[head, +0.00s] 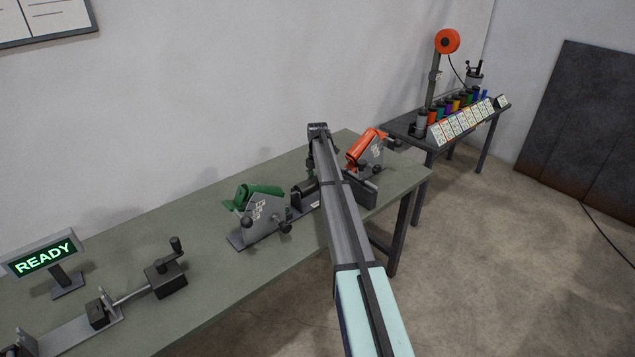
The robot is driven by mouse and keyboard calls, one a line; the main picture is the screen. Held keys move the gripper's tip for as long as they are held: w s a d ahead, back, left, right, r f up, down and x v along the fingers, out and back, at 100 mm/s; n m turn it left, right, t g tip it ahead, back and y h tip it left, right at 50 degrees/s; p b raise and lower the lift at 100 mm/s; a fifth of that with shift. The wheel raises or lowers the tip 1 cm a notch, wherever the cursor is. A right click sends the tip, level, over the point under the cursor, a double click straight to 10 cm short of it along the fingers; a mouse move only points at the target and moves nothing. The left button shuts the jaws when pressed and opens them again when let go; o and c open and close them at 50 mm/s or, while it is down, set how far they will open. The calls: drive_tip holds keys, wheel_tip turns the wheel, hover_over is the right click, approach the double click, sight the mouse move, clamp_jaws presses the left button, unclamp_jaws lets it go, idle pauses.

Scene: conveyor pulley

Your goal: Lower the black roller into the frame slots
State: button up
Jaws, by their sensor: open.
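My arm reaches from the bottom of the head view up over the table and hides much of the work area. A small dark part of my gripper (309,168) shows at the left edge of the arm, above the middle of the table. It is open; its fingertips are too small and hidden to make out. Below it a black roller (304,188) shows in part, between the green and orange stands. The grey frame (302,204) is there too, partly behind my arm. I cannot tell whether the roller touches the slots or the gripper.
A green roller stand (262,207) is left of the frame; an orange one (366,150) is right. A crank device (165,276) and a READY display (45,258) stand at the table's left. A side table (405,128) with coloured cylinders is behind.

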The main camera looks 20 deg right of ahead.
drive_tip(key=shift+r+p, duration=0.6)
drive_tip(key=shift+r, duration=1.1)
drive_tip(key=o, duration=0.5)
drive_tip(key=shift+c, duration=0.2)
drive_tip(key=shift+f, duration=0.1)
